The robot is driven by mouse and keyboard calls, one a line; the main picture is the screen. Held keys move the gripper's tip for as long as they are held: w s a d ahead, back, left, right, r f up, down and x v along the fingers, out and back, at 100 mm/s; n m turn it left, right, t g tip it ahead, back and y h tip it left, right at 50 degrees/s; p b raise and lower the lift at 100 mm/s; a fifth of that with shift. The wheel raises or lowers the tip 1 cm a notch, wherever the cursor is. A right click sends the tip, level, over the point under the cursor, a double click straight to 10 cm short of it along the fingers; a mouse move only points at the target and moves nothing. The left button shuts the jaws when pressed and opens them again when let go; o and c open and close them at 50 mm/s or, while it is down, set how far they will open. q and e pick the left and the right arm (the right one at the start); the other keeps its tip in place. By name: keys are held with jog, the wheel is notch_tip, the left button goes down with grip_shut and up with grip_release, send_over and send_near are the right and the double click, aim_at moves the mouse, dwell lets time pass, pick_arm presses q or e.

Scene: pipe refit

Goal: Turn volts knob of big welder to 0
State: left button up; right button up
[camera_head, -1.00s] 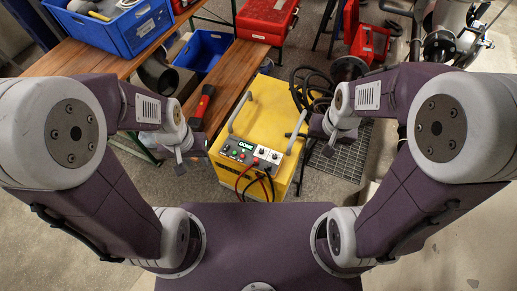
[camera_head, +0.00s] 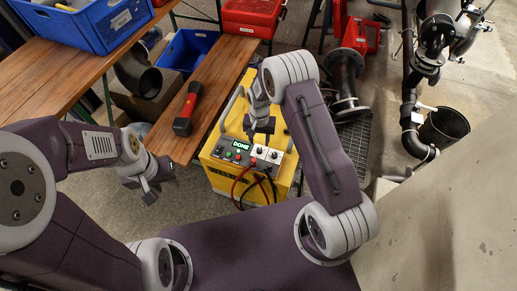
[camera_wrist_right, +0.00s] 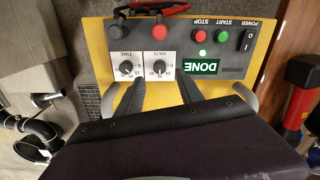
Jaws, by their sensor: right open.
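The big yellow welder (camera_head: 225,180) stands on the floor ahead of me, its control panel facing up towards me. In the right wrist view the panel appears upside down, with the volts knob (camera_wrist_right: 159,68) beside the time knob (camera_wrist_right: 127,71) and a green DONE display (camera_wrist_right: 196,67). The volts knob's exact setting is too small to read. My right gripper (camera_head: 262,132) is above the panel. In its wrist view its two dark fingers (camera_wrist_right: 158,84) are apart, with the volts knob between and beyond them, not visibly touched. My left gripper (camera_head: 149,190) hangs left of the welder; its jaws are unclear.
Red and black cables (camera_head: 252,188) hang from the panel's front. Pipes (camera_head: 410,110) and a black bucket (camera_head: 443,128) stand at right, beyond a pale wall (camera_head: 430,220).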

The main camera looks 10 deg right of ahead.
aim_at(259, 149)
notch_tip(259, 149, down, 6)
jog(key=shift+b, duration=0.45)
grip_shut()
